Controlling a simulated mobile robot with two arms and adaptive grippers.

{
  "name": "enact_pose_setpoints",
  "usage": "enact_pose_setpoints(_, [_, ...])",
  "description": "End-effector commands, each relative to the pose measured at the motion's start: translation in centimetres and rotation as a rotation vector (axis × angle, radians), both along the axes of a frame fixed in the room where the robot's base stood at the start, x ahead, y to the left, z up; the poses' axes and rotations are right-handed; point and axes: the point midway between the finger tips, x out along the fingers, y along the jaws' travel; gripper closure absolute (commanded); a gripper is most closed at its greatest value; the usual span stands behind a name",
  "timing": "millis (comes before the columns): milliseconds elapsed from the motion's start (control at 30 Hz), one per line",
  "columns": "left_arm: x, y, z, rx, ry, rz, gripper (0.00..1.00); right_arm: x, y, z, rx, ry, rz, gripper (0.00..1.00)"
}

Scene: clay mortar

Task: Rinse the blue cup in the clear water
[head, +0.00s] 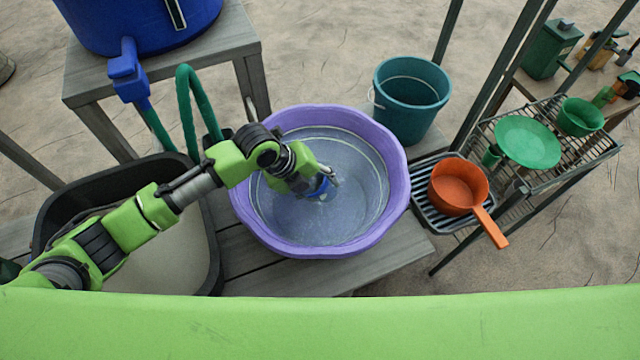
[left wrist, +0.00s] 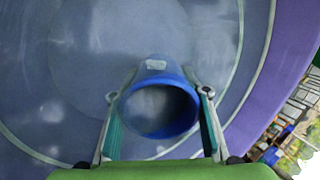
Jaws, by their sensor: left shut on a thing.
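The blue cup (head: 319,189) is low inside the purple basin (head: 382,228), near its middle. The basin holds clear water. My left gripper (head: 326,181) reaches in from the left and is shut on the cup; in the head view it partly hides the cup. In the left wrist view the cup (left wrist: 159,108) sits between the two fingers of my left gripper (left wrist: 159,95), its round opening facing the camera. I cannot tell how deep the cup is in the water. My right gripper is not in view.
A black tub (head: 48,215) with pale contents stands left of the basin. A teal bucket (head: 411,110) is behind right. An orange pan (head: 458,187) sits on a rack at right, beside a green plate (head: 527,141) and green bowl (head: 580,117). A green hose (head: 196,95) arches behind the basin.

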Motion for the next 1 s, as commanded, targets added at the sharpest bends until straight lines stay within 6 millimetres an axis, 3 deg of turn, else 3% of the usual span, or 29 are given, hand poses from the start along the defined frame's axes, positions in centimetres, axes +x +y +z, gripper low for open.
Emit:
enact_pose_setpoints(133, [0.0, 0.0, -1.4, -0.001, -0.001, -0.001, 0.79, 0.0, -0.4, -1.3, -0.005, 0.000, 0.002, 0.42])
enact_pose_setpoints(1000, [0.0, 0.0, -2.6, 0.000, 0.000, -0.001, 0.79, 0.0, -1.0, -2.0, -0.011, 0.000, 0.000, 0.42])
